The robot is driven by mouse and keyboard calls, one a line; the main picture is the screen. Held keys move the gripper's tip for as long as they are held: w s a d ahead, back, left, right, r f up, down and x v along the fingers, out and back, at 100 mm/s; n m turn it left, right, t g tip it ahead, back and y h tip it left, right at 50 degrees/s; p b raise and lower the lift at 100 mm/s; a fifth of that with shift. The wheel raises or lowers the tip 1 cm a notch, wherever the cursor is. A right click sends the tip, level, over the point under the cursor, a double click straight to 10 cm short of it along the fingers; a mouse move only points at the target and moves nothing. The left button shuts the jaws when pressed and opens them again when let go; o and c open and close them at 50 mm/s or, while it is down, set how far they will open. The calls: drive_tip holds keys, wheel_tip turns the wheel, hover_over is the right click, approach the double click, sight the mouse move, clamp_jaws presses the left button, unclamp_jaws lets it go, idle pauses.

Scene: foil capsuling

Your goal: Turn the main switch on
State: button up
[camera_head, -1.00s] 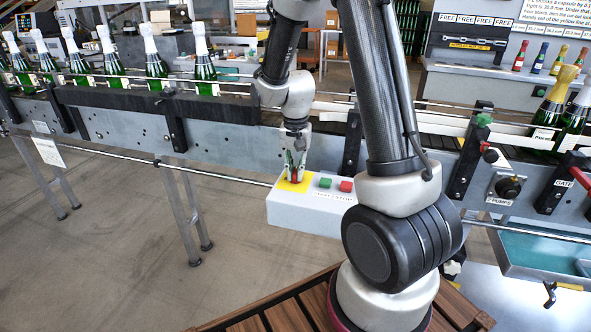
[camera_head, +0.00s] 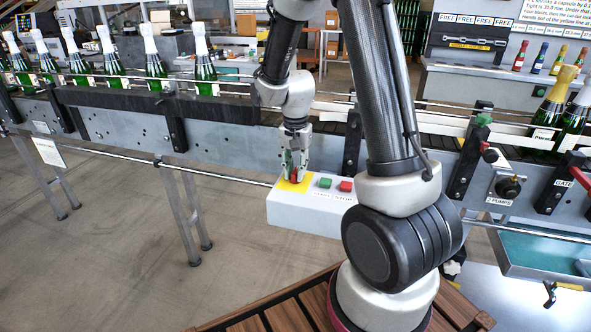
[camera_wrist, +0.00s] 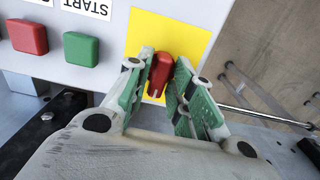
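The main switch is a red knob (camera_wrist: 160,70) on a yellow plate (camera_wrist: 186,36), at the end of a light grey control box (camera_head: 305,214). In the wrist view its grip bar points roughly toward my gripper, slightly slanted. My gripper (camera_wrist: 163,84) has its green-padded fingers on either side of the knob and looks shut on it, though a thin gap at one pad cannot be ruled out. In the head view my gripper (camera_head: 294,172) reaches down onto the yellow plate, and its fingers partly hide the knob.
Beside the switch sit a green START button (camera_wrist: 81,48) and a red STOP button (camera_wrist: 27,36). Behind runs a conveyor (camera_head: 130,105) carrying several green bottles (camera_head: 205,72). A gate lever (camera_head: 580,178) and a pump knob (camera_head: 509,187) are at the right.

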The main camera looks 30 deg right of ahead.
sight(296, 171)
drive_tip(key=shift+o, duration=0.4)
wheel_tip(296, 171, up, 12)
idle(0.3)
idle(0.4)
